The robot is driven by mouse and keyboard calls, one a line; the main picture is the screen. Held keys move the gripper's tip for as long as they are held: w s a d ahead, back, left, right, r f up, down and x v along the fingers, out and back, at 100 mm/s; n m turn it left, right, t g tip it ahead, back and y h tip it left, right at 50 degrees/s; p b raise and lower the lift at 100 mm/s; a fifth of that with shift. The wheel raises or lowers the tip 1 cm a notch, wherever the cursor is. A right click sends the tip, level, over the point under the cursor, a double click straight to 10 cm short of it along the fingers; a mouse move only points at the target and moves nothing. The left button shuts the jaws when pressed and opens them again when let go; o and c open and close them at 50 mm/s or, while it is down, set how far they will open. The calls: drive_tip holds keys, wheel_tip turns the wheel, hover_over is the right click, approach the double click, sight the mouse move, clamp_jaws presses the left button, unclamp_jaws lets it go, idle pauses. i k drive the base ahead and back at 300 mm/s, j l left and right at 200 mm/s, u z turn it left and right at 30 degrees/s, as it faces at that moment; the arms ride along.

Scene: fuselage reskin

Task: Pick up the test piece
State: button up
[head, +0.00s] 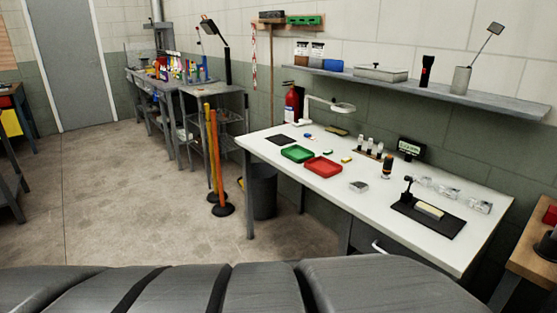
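No item in the head view is clearly marked as the test piece. Small things that could be it lie on the white bench (300,210). A pale, cream-coloured block (430,210) lies on a black mat with a small dark stand beside it. A small silvery piece (358,186) lies on the bare bench top left of the mat. Small yellow and green bits lie near the trays. My gripper is not in view.
A green tray (297,154) and a red tray (323,166) sit on the bench, with several clear boxes (450,193) at the right. A magnifier lamp (340,106) stands at the back. Orange posts (213,160) and a dark bin (263,191) stand left. Floor (110,200) left is open.

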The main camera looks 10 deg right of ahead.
sight(430, 211)
drive_tip(key=z, duration=1.5)
